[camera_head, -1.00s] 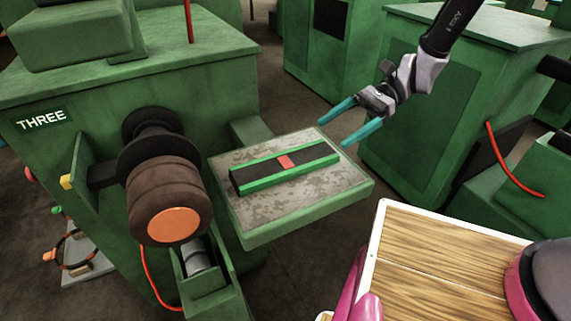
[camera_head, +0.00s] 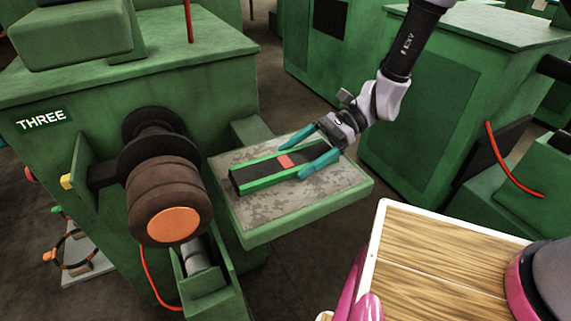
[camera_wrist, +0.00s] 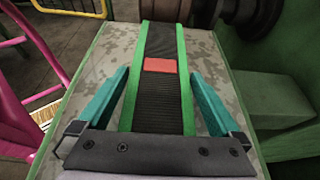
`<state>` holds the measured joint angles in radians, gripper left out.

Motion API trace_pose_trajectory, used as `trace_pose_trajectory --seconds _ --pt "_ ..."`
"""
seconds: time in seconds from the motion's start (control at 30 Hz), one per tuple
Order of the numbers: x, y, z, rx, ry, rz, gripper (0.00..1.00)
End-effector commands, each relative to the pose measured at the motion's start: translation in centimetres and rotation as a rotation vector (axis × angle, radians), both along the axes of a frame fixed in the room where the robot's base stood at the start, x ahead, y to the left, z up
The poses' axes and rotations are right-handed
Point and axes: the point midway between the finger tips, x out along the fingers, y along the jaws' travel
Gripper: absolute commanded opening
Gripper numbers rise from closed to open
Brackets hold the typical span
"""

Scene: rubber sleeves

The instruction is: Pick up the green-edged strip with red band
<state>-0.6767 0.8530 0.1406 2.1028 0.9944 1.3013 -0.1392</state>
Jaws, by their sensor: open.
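The green-edged strip (camera_head: 258,174) is black with green long edges and a red band (camera_head: 285,161) across its middle. It lies on the worn grey top of a green-sided shelf (camera_head: 300,206). My gripper (camera_head: 297,159) is open over the strip's right part, with teal fingers on either side of it. In the wrist view the strip (camera_wrist: 158,100) runs between the two fingers of my gripper (camera_wrist: 160,97), with a gap at each side. The red band (camera_wrist: 160,65) lies just beyond the fingertips. The gripper body hides the strip's near end.
A green machine marked THREE (camera_head: 60,140) stands left of the shelf, with a brown roller (camera_head: 168,195) jutting out near the strip's left end. Another green machine (camera_head: 420,130) is at the right. A wooden-topped surface (camera_head: 430,265) is at the lower right.

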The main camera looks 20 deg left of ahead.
Motion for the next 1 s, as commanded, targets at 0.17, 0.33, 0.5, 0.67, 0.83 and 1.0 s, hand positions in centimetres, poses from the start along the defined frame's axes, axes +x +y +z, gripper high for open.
trace_pose_trajectory --seconds 0.17,0.33,0.5,0.67,0.83,1.0 --pt "0.0 0.0 0.0 0.0 0.0 0.0 0.85" --pt "0.0 0.0 0.0 0.0 0.0 0.0 0.2" --pt "0.0 0.0 0.0 0.0 0.0 0.0 0.01" --pt "0.1 0.0 0.5 0.002 -0.001 0.0 0.01" --pt "0.1 0.0 3.2 0.003 -0.004 0.001 0.01" --pt "0.1 0.0 6.7 0.003 -0.004 0.0 0.01"
